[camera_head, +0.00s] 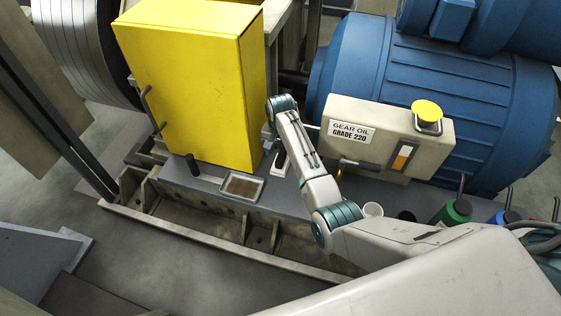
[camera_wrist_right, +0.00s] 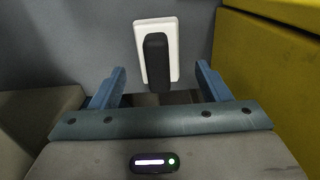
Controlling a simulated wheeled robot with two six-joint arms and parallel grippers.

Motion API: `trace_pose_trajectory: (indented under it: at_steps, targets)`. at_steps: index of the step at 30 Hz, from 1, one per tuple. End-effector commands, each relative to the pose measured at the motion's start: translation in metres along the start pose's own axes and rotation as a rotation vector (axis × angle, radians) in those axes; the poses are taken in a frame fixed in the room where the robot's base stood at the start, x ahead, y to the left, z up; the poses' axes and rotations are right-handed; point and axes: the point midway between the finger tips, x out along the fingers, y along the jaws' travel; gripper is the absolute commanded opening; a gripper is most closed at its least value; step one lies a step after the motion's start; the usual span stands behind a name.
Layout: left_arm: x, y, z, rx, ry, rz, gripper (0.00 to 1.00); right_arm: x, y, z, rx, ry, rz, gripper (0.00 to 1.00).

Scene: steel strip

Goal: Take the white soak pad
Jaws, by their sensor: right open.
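The white soak pad (camera_wrist_right: 174,40) lies on the grey surface in the right wrist view, with a dark block (camera_wrist_right: 157,62) covering much of its middle. In the head view a small part of the pad (camera_head: 281,168) shows beside the yellow cabinet, partly hidden by my right arm. My right gripper (camera_wrist_right: 160,84) is open, its two blue fingers spread to either side of the dark block's near end. Nothing is held between them. In the head view my right gripper (camera_head: 270,140) is small and partly hidden at the cabinet's edge. My left gripper is not in view.
The yellow cabinet (camera_head: 185,80) stands close left of my right gripper. The gear oil box (camera_head: 385,135) stands close right. A shallow tray (camera_head: 242,187) and a dark knob (camera_head: 192,165) are on the ledge.

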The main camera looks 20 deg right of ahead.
Motion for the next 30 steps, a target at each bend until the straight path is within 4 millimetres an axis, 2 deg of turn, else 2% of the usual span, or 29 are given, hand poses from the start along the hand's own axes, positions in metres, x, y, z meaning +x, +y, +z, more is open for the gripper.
trace_pose_trajectory:
  at_steps: [6,15,23,30]
  targets:
    - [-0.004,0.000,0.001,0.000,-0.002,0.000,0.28,0.030,0.002,0.003,0.000,-0.002,0.002,0.70]
    - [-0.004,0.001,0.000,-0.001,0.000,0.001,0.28,0.035,0.001,0.003,0.000,0.000,0.000,0.70]
    - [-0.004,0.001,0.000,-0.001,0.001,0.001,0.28,0.035,0.001,0.003,0.000,0.000,0.000,0.20]
    - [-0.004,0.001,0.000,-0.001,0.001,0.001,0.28,0.034,0.001,0.003,0.000,0.000,0.000,0.20]
